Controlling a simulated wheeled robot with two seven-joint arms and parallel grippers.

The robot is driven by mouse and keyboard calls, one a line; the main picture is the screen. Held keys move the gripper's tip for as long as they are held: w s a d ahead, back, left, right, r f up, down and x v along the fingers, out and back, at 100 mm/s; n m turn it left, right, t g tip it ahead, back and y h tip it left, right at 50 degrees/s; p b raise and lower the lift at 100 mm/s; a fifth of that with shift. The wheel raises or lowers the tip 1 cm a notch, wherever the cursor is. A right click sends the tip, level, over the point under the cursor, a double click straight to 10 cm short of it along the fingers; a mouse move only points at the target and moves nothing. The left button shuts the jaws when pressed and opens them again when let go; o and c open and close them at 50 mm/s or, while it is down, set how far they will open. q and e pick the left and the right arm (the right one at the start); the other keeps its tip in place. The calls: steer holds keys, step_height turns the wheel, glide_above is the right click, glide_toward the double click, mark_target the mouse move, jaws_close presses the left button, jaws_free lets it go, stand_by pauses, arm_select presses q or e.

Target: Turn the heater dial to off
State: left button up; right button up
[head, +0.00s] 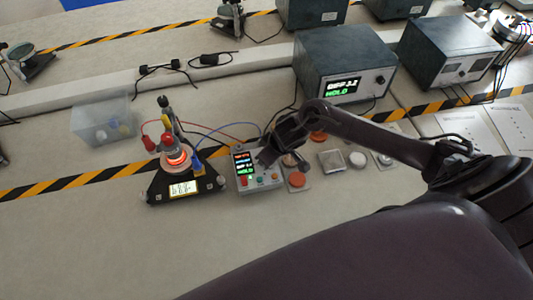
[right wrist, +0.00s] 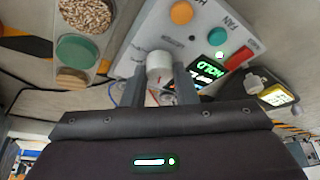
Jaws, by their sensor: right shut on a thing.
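The control box (head: 273,183) stands on the bench in the middle of the head view, with a lit display and coloured buttons. In the right wrist view its pale panel (right wrist: 140,45) carries a whitish round dial (right wrist: 159,66), an orange button, a teal button and a red switch. My right gripper (head: 266,156) reaches over the box's upper right side. In the right wrist view its fingers (right wrist: 168,88) are shut on the dial. The dial's pointer and markings cannot be read. The glowing heater apparatus (head: 176,158) stands on a black base left of the box. My left gripper is not in view.
Dishes sit just right of the box, including one with orange contents (head: 297,180). A clear bin (head: 104,120) is at the left. A grey instrument (head: 345,65) stands behind. Red and blue wires run behind the box. Bench in front of the base is clear.

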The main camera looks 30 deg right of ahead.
steer(key=n+y, duration=0.1)
steer(key=n, duration=0.2)
steer(key=shift+d+g, duration=0.1)
steer(key=shift+g, duration=0.3)
steer(key=n, duration=0.2)
steer(key=shift+w+n+g+y, duration=0.15)
steer(key=shift+n+g+y, duration=0.15)
steer(key=shift+y, duration=0.1)
steer(key=n+g+b, duration=0.1)
steer(key=n, duration=0.2)
steer(key=shift+w+d+f+n+y, duration=0.1)
steer(key=shift+n+y, duration=0.2)
steer(key=shift+n+g+b, duration=0.7)
steer(key=shift+n+b, duration=0.25)
steer(key=shift+n, duration=0.75)
steer(key=o, duration=1)
